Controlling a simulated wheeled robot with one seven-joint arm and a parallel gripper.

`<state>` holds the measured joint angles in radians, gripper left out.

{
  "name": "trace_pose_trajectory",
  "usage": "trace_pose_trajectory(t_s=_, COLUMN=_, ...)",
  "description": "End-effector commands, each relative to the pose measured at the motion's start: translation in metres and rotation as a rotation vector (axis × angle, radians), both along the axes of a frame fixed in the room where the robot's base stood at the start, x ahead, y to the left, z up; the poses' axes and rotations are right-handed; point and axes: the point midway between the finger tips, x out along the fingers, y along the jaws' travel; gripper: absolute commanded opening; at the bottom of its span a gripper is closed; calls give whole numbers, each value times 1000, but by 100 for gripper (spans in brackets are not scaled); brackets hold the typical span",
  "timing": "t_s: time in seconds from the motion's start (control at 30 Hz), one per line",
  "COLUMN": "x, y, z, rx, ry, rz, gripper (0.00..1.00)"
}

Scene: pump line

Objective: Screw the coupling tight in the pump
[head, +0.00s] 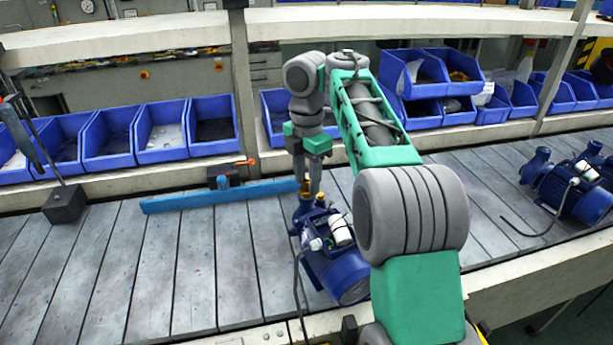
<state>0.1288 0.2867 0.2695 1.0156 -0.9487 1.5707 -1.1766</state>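A blue pump (338,268) lies on the slatted bench in front of me, partly hidden behind my own arm. A small brass-coloured coupling (305,188) stands at the top of its left end, right at the fingertips. A second brass-coloured bit (320,200) shows just beside it. My gripper (311,182) points down over this end of the pump. Its fingers are small in the picture and overlap the brass parts. I cannot tell whether they are closed around the coupling, or how deep the coupling sits in the pump.
A second blue pump (577,192) with a loose black cable lies at the right. Blue bins (108,140) line the back. The bench at left front (150,270) is clear.

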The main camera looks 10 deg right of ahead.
Motion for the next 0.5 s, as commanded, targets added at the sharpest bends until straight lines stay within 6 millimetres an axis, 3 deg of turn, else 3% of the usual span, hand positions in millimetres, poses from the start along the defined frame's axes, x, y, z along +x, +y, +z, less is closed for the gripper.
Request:
trace_pose_trajectory(t_s=0.23, x=0, y=0, z=1, rx=0, ry=-1, rz=39, gripper=38)
trace_pose_trajectory(t_s=0.4, x=0, y=0, z=2, rx=1, ry=-1, rz=317, gripper=38)
trace_pose_trajectory(t_s=0.5, x=0, y=0, z=1, rx=0, ry=-1, rz=334, gripper=38)
